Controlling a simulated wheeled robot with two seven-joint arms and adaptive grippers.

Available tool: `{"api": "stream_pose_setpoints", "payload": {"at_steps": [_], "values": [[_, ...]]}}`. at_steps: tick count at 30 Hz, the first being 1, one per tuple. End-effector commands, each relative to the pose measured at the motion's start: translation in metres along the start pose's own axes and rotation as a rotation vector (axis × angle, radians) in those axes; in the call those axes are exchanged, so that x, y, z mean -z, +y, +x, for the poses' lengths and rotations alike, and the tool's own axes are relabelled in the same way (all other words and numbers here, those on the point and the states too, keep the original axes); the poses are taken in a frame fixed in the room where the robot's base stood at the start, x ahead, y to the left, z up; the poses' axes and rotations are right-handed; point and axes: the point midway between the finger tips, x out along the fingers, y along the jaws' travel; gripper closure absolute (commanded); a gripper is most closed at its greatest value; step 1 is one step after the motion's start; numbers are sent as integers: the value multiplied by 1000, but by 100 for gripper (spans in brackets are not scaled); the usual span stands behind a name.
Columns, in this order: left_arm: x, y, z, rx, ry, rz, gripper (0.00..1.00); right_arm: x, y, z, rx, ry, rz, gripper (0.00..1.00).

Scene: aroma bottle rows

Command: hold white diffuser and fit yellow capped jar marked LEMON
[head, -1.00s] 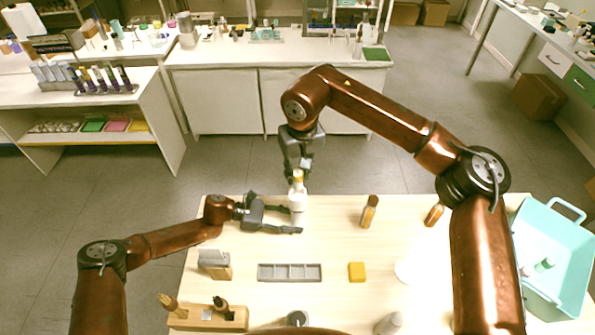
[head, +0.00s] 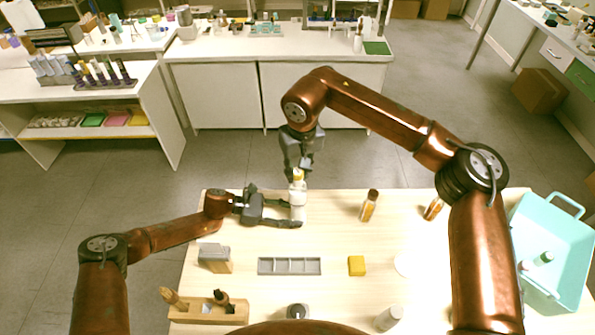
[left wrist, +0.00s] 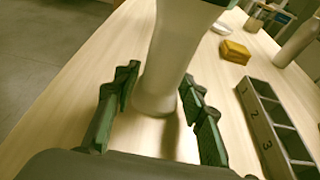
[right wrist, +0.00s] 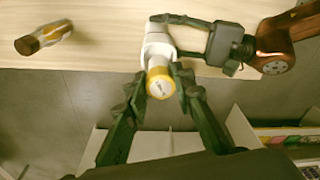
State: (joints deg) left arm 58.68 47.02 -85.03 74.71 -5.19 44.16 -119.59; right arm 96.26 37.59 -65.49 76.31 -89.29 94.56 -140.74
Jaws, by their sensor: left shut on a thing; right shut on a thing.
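The white diffuser (head: 298,208) stands upright at the far edge of the table. My left gripper (head: 292,216) is shut on it from the left, low on its body; the left wrist view shows the white body (left wrist: 168,55) between the fingers (left wrist: 155,95). The yellow capped jar (head: 298,175) is upright directly above the diffuser's top. My right gripper (head: 300,168) is shut on this jar from above. In the right wrist view, its round yellow cap (right wrist: 160,84) sits between the fingertips, over the white diffuser (right wrist: 157,46). Whether the jar is fully seated is hidden.
Two amber bottles (head: 369,206) (head: 433,209) stand to the right. A grey slotted tray (head: 289,266), a yellow block (head: 356,266), a wooden holder (head: 208,311) and a white bottle (head: 388,318) are nearer. A teal crate (head: 556,250) is at the right.

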Motion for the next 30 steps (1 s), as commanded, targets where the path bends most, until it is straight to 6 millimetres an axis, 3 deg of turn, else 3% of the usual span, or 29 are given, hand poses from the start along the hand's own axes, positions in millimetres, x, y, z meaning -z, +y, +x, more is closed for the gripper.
{"api": "stream_pose_setpoints", "payload": {"at_steps": [13,30], "values": [[0,0,0,0,0,0,75,0,0,2,0,0,0,93],[0,0,0,0,0,0,75,-3,0,23,0,-1,0,93]]}}
